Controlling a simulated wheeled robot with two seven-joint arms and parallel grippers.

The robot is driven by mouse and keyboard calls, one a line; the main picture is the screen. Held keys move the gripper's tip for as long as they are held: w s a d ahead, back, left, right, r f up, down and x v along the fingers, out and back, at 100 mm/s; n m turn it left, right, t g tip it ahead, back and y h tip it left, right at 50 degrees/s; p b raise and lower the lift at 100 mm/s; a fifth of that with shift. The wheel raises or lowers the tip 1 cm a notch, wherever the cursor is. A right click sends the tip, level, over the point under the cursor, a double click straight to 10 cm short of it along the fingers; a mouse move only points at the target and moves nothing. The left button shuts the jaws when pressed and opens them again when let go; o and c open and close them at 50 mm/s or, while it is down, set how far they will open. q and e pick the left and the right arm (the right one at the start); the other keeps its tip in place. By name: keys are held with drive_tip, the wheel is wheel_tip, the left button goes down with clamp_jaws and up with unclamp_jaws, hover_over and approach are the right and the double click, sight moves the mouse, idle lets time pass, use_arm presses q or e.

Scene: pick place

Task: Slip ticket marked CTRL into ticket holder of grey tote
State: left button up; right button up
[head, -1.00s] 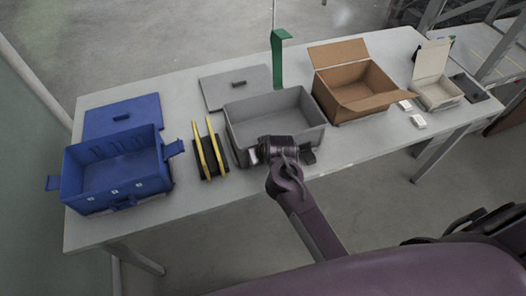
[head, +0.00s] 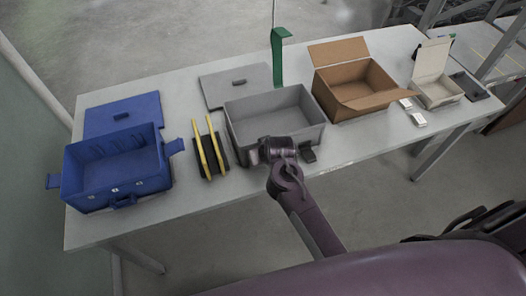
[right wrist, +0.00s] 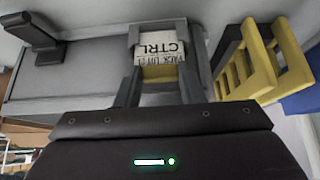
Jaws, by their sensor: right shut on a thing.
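The ticket marked CTRL (right wrist: 160,49) shows in the right wrist view, its print upside down, with a yellowish part beside the lettering. My right gripper (right wrist: 159,78) is shut on it at the front wall of the grey tote (right wrist: 75,85). A dark grey frame (right wrist: 157,26), apparently the ticket holder, is at the ticket's far edge; I cannot tell how far the ticket sits inside it. In the head view my right gripper (head: 262,152) covers the front of the open grey tote (head: 315,137) and hides the ticket. My left gripper is not in view.
A black and yellow rack (head: 207,150) stands close left of the grey tote, with a blue tote (head: 117,190) beyond. A cardboard box (head: 352,102) stands to the right, and a green post (head: 277,60) behind. Grey lid (head: 225,92) lies behind the tote.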

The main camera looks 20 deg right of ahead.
drive_tip(key=shift+f, duration=0.2)
drive_tip(key=o, duration=0.9)
drive_tip(key=shift+c, duration=0.4)
wheel_tip(320, 180, up, 8)
drive_tip(key=p, duration=0.9)
idle(0.5)
